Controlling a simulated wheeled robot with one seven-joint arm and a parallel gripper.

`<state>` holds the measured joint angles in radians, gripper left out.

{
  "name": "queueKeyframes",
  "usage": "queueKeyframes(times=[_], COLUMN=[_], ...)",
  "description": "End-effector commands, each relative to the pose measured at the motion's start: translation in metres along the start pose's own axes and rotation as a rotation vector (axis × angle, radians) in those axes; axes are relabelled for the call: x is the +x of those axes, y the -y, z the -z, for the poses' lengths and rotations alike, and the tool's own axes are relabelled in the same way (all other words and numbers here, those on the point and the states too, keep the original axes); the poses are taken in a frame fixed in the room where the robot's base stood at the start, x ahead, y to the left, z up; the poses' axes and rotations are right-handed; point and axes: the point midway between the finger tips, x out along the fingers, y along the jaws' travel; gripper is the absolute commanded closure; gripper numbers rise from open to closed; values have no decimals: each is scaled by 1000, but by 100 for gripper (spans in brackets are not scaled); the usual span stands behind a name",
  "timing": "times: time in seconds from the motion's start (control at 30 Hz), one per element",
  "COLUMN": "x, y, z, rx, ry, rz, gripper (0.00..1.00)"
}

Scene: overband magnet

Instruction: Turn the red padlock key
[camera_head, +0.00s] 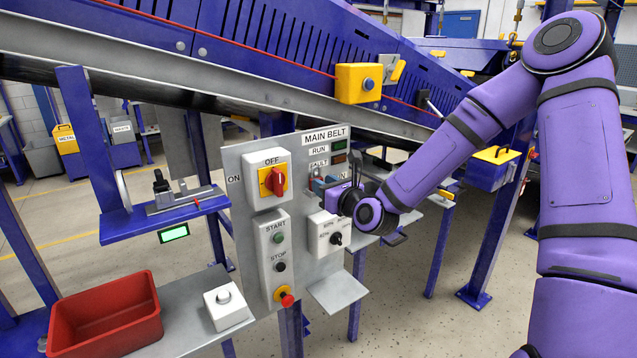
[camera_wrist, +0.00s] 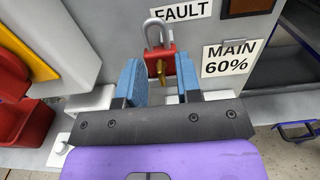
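The red padlock (camera_wrist: 161,62) hangs by a grey shackle below the FAULT label in the wrist view. My gripper (camera_wrist: 158,66) is open, with one blue finger left and one right of the padlock and key. A gap shows on the left; on the right the finger is very near the padlock, and I cannot tell if they touch.
A red bin (camera_head: 105,315) stands lower left. The conveyor passes above.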

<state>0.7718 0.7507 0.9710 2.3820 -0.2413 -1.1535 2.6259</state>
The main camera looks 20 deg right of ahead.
Motion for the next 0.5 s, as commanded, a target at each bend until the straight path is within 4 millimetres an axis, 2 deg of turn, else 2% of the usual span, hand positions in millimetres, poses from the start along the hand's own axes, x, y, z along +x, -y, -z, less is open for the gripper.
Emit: queueKeyframes(times=[0.23,0.27,0.37,0.4,0.5], x=[0,0,0,0,0], y=[0,0,0,0,0], z=[0,0,0,0,0], rx=[0,0,0,0,0], ry=[0,0,0,0,0], rz=[0,1,1,1,0], gripper=[68,73,96,100,100])
